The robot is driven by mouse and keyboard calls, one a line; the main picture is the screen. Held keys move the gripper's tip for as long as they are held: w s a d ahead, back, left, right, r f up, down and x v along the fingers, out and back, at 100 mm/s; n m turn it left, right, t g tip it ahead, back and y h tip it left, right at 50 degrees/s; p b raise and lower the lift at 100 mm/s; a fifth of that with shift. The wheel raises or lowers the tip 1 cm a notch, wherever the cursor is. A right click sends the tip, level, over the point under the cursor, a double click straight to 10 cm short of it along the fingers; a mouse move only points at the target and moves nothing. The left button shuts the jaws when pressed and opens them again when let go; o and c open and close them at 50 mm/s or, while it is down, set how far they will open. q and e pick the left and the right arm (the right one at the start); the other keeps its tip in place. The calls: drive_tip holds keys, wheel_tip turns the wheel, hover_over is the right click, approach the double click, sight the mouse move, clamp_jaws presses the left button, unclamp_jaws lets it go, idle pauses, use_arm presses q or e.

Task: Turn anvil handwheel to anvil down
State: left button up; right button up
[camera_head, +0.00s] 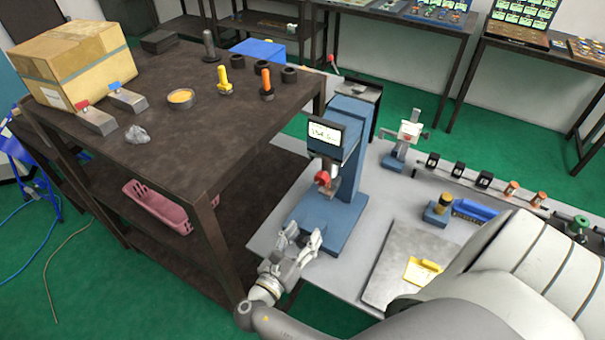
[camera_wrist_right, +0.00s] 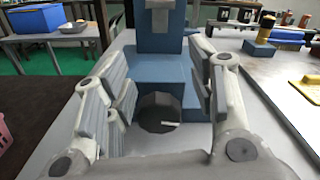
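A blue bench machine (camera_head: 345,160) stands on the grey table, with a small display (camera_head: 325,134) and a red-tipped part (camera_head: 323,177) above its blue base (camera_head: 335,218). In the right wrist view its blue column (camera_wrist_right: 160,35) rises ahead. A dark faceted round knob with a small light mark, likely the anvil handwheel (camera_wrist_right: 158,112), sits at the front of the base. My right gripper (camera_head: 303,238) is at the front of the base. In the wrist view my right gripper (camera_wrist_right: 165,85) is open, its fingers either side of the knob with visible gaps. My left gripper is not in view.
A dark workbench (camera_head: 190,130) with a cardboard box (camera_head: 75,65) and several tools stands close at left. On the grey table (camera_head: 365,235), a metal plate (camera_head: 395,260) with a yellow part lies right of the machine, and a rail with several blocks (camera_head: 457,170) lies behind.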

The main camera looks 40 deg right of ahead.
drive_tip(key=shift+r, duration=2.4)
